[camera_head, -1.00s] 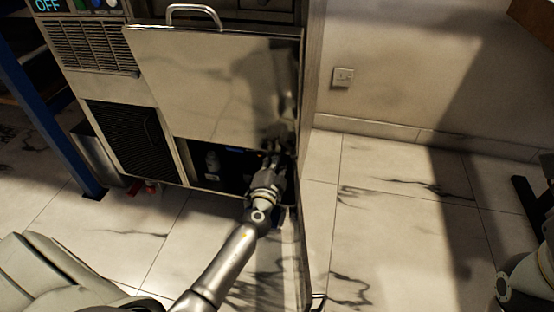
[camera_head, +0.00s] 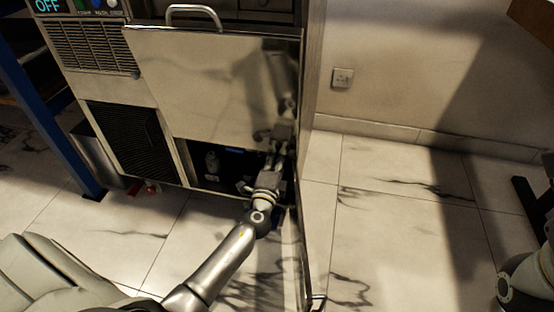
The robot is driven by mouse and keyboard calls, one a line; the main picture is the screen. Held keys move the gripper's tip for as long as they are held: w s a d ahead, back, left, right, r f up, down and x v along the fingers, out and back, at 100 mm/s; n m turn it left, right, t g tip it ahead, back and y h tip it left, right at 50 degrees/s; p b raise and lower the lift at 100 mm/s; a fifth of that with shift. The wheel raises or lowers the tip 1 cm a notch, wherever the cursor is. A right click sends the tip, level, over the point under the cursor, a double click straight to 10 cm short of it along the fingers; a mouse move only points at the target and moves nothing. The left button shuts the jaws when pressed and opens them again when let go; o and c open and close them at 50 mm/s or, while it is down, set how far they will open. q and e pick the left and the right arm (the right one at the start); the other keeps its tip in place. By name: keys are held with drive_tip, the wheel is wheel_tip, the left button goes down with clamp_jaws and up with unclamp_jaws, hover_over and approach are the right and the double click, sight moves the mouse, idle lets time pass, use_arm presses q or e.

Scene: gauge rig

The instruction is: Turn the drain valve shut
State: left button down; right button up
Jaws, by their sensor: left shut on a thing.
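The drain valve sits in the dark lower opening of the steel machine (camera_head: 215,85), and my gripper hides most of it, so its handle's angle cannot be told. My left gripper (camera_head: 276,158) reaches into the right end of this opening, beneath the raised steel panel. It is shut on a small part there, which seems to be the valve handle. My right gripper is not in view.
Small red fittings (camera_head: 152,187) show under the machine. A thin steel door edge (camera_head: 303,255) stands close right of my arm.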

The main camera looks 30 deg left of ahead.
use_arm(q)
drive_tip(key=shift+f, duration=0.1)
drive_tip(key=c, duration=1.4)
unclamp_jaws()
drive_tip(key=shift+c, duration=0.2)
drive_tip(key=shift+s, duration=0.1)
drive_tip(key=v, duration=1.2)
drive_tip(key=shift+a, duration=0.1)
